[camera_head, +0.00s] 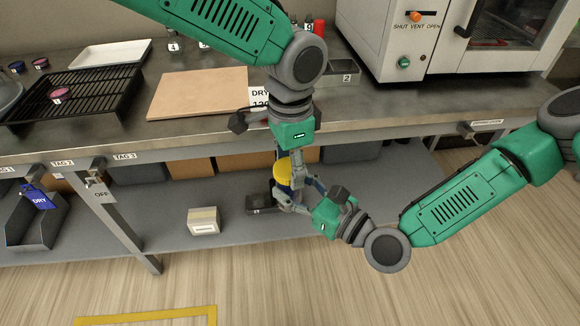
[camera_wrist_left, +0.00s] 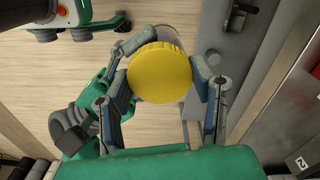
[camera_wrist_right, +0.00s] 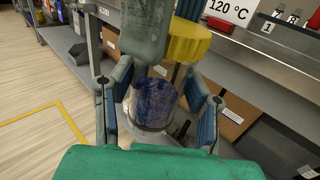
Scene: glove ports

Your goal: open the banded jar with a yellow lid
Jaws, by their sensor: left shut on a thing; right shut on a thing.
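The jar's yellow lid (camera_head: 283,172) shows below the table's front edge in the head view. In the left wrist view the round lid (camera_wrist_left: 160,72) sits between the two fingers of my left gripper (camera_wrist_left: 163,75), which is shut on it from above. In the right wrist view the clear jar (camera_wrist_right: 153,105), with dark blue on its body, is between the fingers of my right gripper (camera_wrist_right: 158,108), shut on it from the side. The lid (camera_wrist_right: 190,42) is above the jar body and off to the right there. A left finger partly hides the join, so I cannot tell whether they touch.
The metal table (camera_head: 380,115) carries a brown board (camera_head: 198,92), a black rack (camera_head: 75,95) and a white oven (camera_head: 405,40). On the lower shelf (camera_head: 170,215) are a small box (camera_head: 203,220) and a dark scale-like object (camera_head: 262,203). Both grippers are in front of the table edge.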

